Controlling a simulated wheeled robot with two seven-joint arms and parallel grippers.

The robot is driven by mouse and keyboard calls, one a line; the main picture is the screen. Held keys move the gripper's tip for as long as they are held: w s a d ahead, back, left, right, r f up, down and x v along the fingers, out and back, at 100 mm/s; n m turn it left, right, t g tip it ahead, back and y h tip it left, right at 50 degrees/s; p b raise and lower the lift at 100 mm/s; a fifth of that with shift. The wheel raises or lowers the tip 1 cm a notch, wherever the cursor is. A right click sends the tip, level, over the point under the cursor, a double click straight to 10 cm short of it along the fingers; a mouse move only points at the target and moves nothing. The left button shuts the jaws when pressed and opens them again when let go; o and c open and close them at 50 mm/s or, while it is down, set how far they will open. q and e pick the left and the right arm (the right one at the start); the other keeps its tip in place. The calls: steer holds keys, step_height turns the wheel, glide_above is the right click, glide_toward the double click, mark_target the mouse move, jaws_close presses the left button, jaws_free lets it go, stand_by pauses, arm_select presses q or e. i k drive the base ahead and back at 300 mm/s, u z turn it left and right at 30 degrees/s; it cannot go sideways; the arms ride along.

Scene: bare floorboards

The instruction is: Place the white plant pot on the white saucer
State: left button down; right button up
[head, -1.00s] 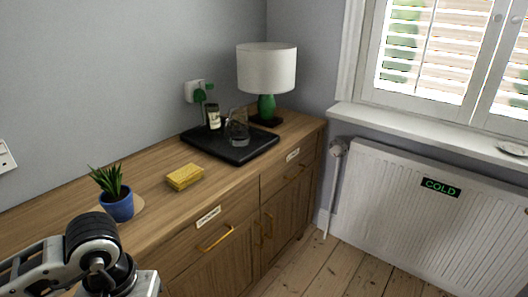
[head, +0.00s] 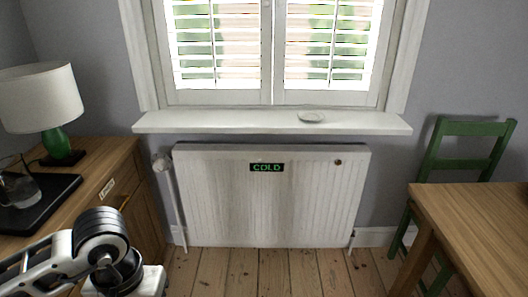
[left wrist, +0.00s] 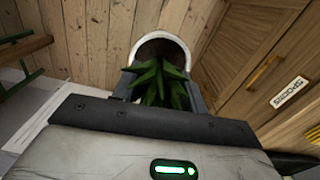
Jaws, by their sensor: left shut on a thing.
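The white saucer (head: 311,117) lies on the white windowsill, right of its middle, with nothing on it. The white plant pot (left wrist: 163,38) shows in the left wrist view as a white rim around a dark inside, with spiky green leaves (left wrist: 160,82) towards the camera. My left gripper (left wrist: 160,88) is shut on this pot, with a finger at each side. In the head view my left arm is at the lower left, and its fingers and the pot are not visible. My right gripper is not in view.
A radiator (head: 265,205) with a "COLD" sign stands below the windowsill (head: 220,122). A sideboard (head: 120,160) with a lamp (head: 40,98) and black tray (head: 50,199) is at left. A wooden table (head: 480,215) and green chair (head: 465,128) are at right. Floorboards between are clear.

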mark_target(311, 117)
steer(key=z, duration=0.6)
steer(key=i, duration=1.75)
steer(key=z, duration=0.1)
